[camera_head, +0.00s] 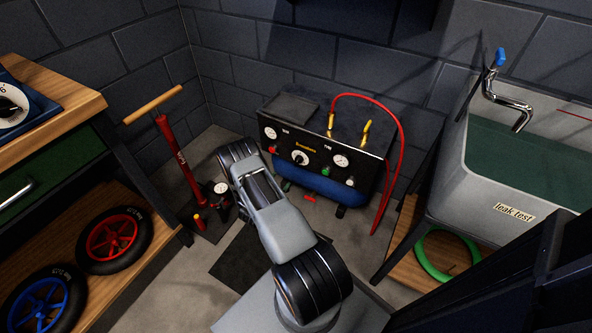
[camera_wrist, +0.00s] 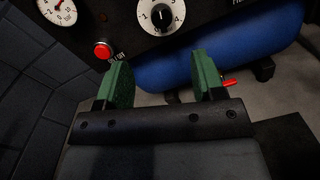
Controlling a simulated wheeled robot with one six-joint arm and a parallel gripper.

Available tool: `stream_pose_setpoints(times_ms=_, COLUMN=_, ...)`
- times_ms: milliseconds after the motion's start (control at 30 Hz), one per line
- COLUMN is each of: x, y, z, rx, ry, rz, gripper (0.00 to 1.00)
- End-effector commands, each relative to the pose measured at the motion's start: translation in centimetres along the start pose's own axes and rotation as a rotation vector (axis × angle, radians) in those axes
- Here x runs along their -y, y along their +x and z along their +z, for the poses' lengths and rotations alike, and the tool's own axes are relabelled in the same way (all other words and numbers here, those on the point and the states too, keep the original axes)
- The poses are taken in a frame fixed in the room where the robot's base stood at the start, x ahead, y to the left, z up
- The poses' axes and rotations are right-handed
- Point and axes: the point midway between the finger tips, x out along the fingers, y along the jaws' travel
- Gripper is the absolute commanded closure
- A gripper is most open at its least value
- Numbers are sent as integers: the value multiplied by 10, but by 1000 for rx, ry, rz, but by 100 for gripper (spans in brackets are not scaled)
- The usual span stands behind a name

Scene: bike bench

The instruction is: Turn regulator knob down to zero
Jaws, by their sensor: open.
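The regulator knob (camera_head: 300,158) is a round dial with a black centre on the front panel of the compressor (camera_head: 322,164). In the wrist view the knob (camera_wrist: 161,15) is at the top middle, cut by the frame edge, with a white numbered ring around it. My gripper (camera_wrist: 162,80) is open and empty, its two green-padded fingers apart below the knob and not touching it. In the head view my arm reaches toward the compressor, and the fingers are hidden behind it. The knob's exact setting is not clear.
A red button (camera_wrist: 102,50) and a gauge (camera_wrist: 58,10) sit left of the knob. A blue tank (camera_wrist: 220,50) lies below the panel. A red hose (camera_head: 402,130) loops at the right. A red floor pump (camera_head: 180,165) stands left, and a sink (camera_head: 480,190) stands right.

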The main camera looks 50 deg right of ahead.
Motion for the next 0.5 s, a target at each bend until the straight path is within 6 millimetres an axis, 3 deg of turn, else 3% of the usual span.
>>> stream_pose_setpoints(times_ms=100, x=6, y=2, z=-18, rx=-5, ry=-15, rz=30, gripper=38)
stream_pose_setpoints(times_ms=233, x=8, y=16, z=-22, rx=-7, ry=-17, rz=39, gripper=38)
stream_pose_setpoints(times_ms=500, x=6, y=69, z=-22, rx=-6, ry=-15, rz=38, gripper=38)
